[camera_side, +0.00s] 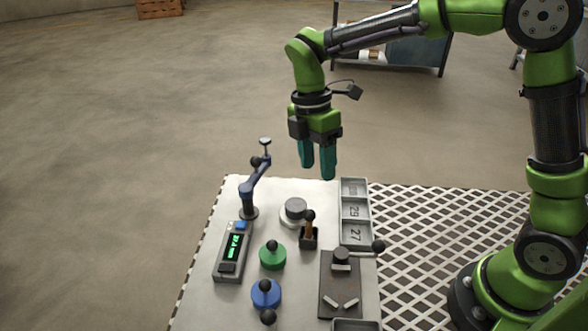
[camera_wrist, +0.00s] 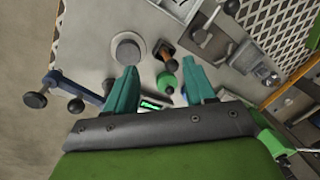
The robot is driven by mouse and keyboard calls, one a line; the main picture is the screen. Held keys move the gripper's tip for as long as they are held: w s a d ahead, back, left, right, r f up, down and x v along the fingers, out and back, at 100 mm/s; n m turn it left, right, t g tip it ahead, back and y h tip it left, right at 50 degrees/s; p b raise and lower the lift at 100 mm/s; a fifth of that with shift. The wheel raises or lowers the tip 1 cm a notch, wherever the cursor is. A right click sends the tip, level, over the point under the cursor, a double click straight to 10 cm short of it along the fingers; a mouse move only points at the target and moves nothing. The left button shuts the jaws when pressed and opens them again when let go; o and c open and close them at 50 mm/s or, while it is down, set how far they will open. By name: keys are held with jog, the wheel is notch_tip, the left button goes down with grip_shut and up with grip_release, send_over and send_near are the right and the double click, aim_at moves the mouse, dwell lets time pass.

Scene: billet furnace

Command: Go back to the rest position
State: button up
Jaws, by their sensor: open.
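My gripper (camera_side: 318,160) has teal fingers that are apart and empty. It hangs pointing down above the far part of the white work table (camera_side: 205,287) in the side view, clear of everything on it. In the wrist view my gripper (camera_wrist: 162,92) shows its two fingers spread, with a round grey disc (camera_wrist: 127,50) on the table beyond them. The same grey disc (camera_side: 294,212) sits on the table nearer the camera than my gripper in the side view.
On the table stand a blue crank post (camera_side: 249,195), a box with a green display (camera_side: 233,250), a green knob (camera_side: 272,257), a blue knob (camera_side: 265,294), a small lever (camera_side: 309,232) and numbered trays (camera_side: 355,210). Bare floor lies beyond.

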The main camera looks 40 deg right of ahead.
dwell(0.3)
jog(key=s+d+r+m+t+y, duration=0.1)
jog(key=s+d+r+m+t, duration=0.3)
jog(key=s+m, duration=0.3)
jog(key=s+d+r+m+t, duration=0.4)
jog(key=s+m, duration=0.3)
jog(key=m, duration=0.7)
jog(key=shift+d+t+y, duration=0.25)
jog(key=shift+t+y, duration=0.15)
jog(key=shift+t, duration=0.3)
jog(key=shift+o, duration=0.3)
jog(key=shift+r, duration=0.1)
